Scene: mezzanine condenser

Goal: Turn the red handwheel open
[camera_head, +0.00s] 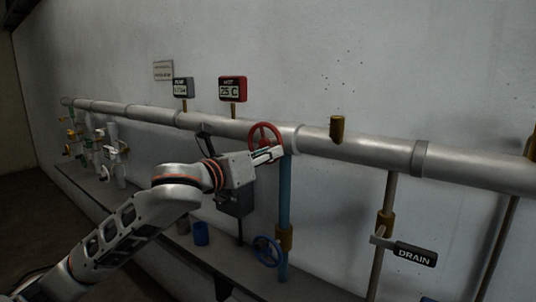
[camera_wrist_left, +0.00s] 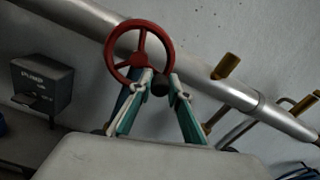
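The red handwheel (camera_head: 264,137) sits on the large grey pipe near the middle of the head view. It also shows in the left wrist view (camera_wrist_left: 141,47), with its rim and spokes clear. My left gripper (camera_head: 268,155) is at the lower edge of the wheel. In the left wrist view the gripper (camera_wrist_left: 163,84) has its two fingers apart, with a dark round part between or behind them. One finger overlaps the lower rim; I cannot tell whether it touches. My right gripper is not in view.
The grey pipe (camera_head: 370,149) runs along the wall. A blue pipe (camera_head: 284,200) with a blue handwheel (camera_head: 267,251) stands below. A drain lever (camera_head: 414,254) is at the right. A PUMP switch box (camera_wrist_left: 42,84) and a red 25 C gauge (camera_head: 233,89) are nearby.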

